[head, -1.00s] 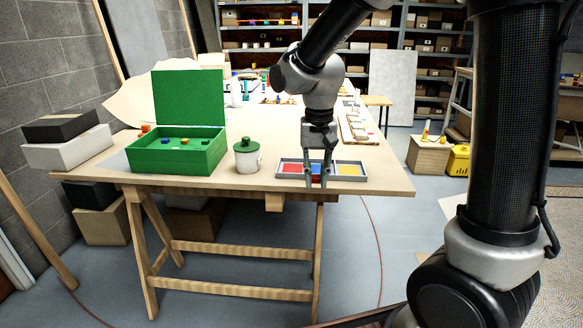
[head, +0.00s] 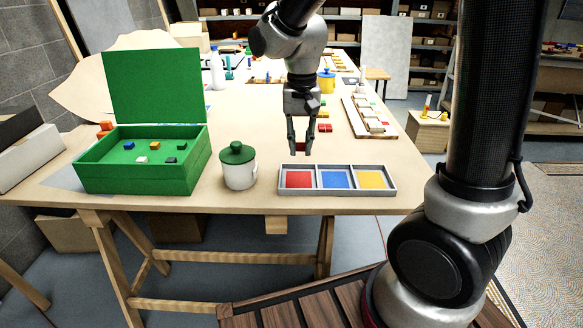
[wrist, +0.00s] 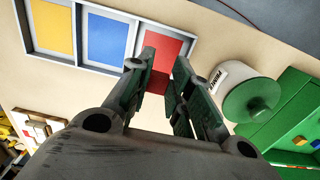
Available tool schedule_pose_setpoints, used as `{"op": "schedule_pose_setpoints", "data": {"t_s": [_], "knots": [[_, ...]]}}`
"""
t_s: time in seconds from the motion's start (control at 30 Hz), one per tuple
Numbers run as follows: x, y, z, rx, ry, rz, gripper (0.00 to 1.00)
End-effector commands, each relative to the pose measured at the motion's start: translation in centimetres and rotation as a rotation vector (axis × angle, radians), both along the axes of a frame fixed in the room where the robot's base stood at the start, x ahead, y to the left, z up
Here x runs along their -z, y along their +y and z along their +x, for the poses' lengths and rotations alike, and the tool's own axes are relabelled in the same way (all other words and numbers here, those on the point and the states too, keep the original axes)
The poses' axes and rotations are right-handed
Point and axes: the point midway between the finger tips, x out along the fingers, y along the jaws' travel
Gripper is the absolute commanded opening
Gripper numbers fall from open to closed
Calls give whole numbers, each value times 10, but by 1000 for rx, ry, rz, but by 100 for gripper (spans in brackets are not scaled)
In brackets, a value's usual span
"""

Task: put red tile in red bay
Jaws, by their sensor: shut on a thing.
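My gripper (head: 300,148) points down, its fingers shut on a small red tile (head: 300,147). In the head view it shows just above the back rim of the tray, in line with the red bay. The tile shows dark red between the fingertips in the wrist view (wrist: 158,84). The red bay (head: 299,179) is the left compartment of a grey three-bay tray (head: 317,180) at the table's front edge. The red bay also shows beyond the fingertips in the wrist view (wrist: 166,47). It looks empty, though the fingers hide part of it there.
The blue bay (head: 336,179) and yellow bay (head: 371,180) lie to the right. A white jar with a green lid (head: 239,170) stands left of the tray. An open green box (head: 143,175) holds several small blocks. More red pieces (head: 325,128) lie behind the tray.

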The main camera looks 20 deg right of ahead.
Motion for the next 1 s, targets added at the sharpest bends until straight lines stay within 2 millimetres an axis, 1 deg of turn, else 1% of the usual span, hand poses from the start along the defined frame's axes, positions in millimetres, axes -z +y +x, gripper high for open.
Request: {"op": "schedule_pose_setpoints", "data": {"t_s": [0.07,0.17,0.3,0.47,0.6,0.7,1.0], "knots": [[4,0,0,0,1,-1,8],[21,0,-1,0,5,-2,8],[48,0,-1,0,5,-2,8],[65,0,-1,0,3,-1,8],[87,0,-1,0,4,-2,8],[98,0,-1,0,3,-1,8],[101,0,0,0,0,0,8]]}}
